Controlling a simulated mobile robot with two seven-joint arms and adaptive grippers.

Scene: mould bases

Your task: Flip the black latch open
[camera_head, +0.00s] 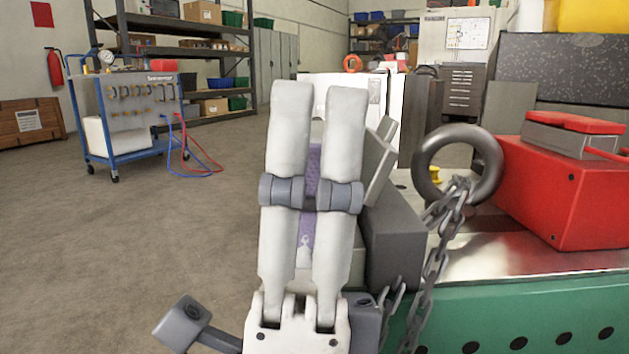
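My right gripper (319,98) stands upright in the middle of the view, with two pale fingers and grey joints. The fingers are side by side with a narrow gap; I see nothing held between them, but cannot tell how far open they are. It stands in front of a mould base, whose dark grey block (393,238) shows just right of the fingers. A purple patch (306,232) shows behind the gap. I cannot pick out the black latch for sure; the gripper covers part of that area. My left gripper is not in view.
A thick dark lifting ring (428,181) with a hanging chain (436,258) is close on the right. A red box (566,198) sits on the metal top of a green bench (490,318). A blue trolley (128,112) stands far left. The floor on the left is clear.

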